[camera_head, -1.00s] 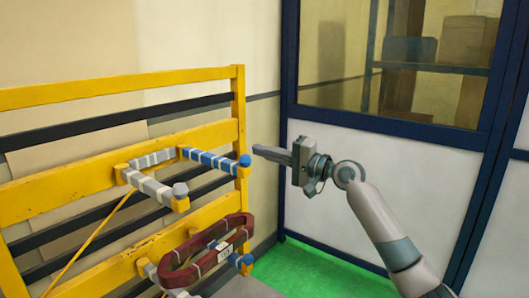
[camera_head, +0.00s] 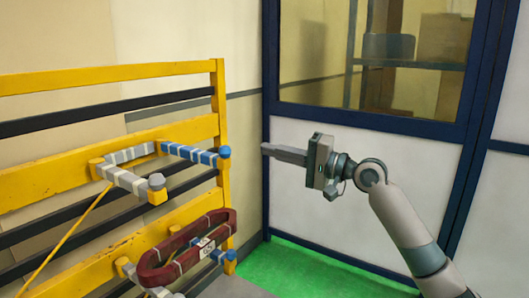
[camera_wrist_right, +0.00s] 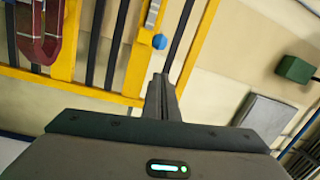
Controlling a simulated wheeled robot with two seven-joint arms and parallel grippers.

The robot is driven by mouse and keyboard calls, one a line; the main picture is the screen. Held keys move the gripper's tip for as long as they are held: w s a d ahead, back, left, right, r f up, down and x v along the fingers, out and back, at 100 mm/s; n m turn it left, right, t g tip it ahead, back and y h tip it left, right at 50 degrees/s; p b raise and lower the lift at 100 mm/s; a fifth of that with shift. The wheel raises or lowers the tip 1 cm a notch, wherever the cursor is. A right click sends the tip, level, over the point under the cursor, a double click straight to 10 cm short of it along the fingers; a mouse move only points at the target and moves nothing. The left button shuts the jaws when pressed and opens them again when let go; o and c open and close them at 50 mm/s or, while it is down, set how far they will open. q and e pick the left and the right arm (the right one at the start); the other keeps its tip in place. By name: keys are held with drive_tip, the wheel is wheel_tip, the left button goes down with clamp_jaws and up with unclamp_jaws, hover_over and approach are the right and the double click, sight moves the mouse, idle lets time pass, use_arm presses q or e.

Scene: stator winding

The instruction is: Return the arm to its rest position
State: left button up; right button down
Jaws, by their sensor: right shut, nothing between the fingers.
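My right gripper (camera_head: 268,149) is shut and empty. It points left in the head view, in free air to the right of the yellow rack (camera_head: 222,110), clear of it. In the right wrist view its closed fingers (camera_wrist_right: 162,82) point up toward the rack, which lies beyond them. My left gripper is not in view.
The rack carries grey and blue wrapped bars with a blue end (camera_head: 224,152). A dark red coil (camera_head: 160,270) rests on lower bars. A blue-framed partition (camera_head: 375,122) stands behind my right arm, over a green floor (camera_head: 310,268). A green box (camera_wrist_right: 295,69) shows in the wrist view.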

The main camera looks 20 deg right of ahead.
drive_tip(key=shift+s+d, duration=0.15)
drive_tip(key=shift+s, duration=0.1)
idle(0.4)
